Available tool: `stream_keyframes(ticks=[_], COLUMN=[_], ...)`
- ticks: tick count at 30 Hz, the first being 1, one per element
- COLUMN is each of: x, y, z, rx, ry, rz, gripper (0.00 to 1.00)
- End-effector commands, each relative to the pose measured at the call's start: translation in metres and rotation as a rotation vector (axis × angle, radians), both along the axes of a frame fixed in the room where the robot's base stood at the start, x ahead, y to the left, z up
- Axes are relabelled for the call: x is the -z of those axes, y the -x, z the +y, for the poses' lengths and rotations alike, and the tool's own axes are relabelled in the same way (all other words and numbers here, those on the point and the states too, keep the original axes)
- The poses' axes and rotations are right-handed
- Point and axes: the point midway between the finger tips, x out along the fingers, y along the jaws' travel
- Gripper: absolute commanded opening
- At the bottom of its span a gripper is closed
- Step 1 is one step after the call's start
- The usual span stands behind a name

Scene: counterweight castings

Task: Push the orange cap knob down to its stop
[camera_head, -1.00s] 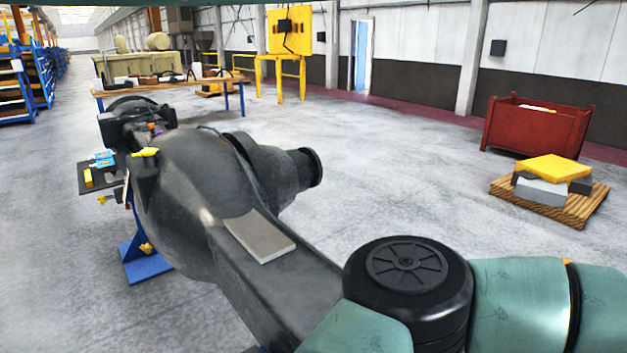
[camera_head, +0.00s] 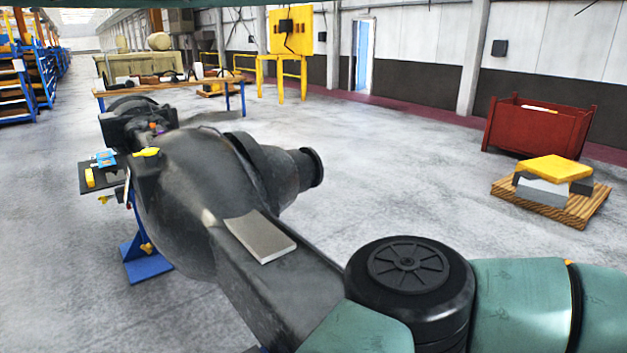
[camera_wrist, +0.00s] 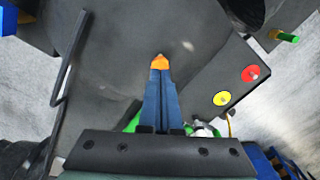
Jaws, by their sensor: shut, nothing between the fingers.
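In the wrist view, a small orange knob (camera_wrist: 160,61) shows right at the tips of my gripper (camera_wrist: 159,74). The narrow blue fingers are shut together with nothing between them. They point up the picture and cover the lower part of the knob. I cannot tell whether the tips touch it or how far down it sits. A large dark grey surface lies behind the knob. In the head view, my gripper cannot be made out.
A bent dark rod (camera_wrist: 66,72) stands at left. A large dark casting (camera_head: 185,185) fills the head view's left middle; open floor lies beyond it.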

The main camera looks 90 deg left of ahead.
Motion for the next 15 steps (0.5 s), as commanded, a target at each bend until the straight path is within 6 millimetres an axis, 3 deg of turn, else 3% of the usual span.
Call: stream_keyframes(ticks=[15], x=[0.012], y=[0.000], z=[0.000], rx=[0.000], ry=[0.000], rz=[0.000], gripper=[0.00])
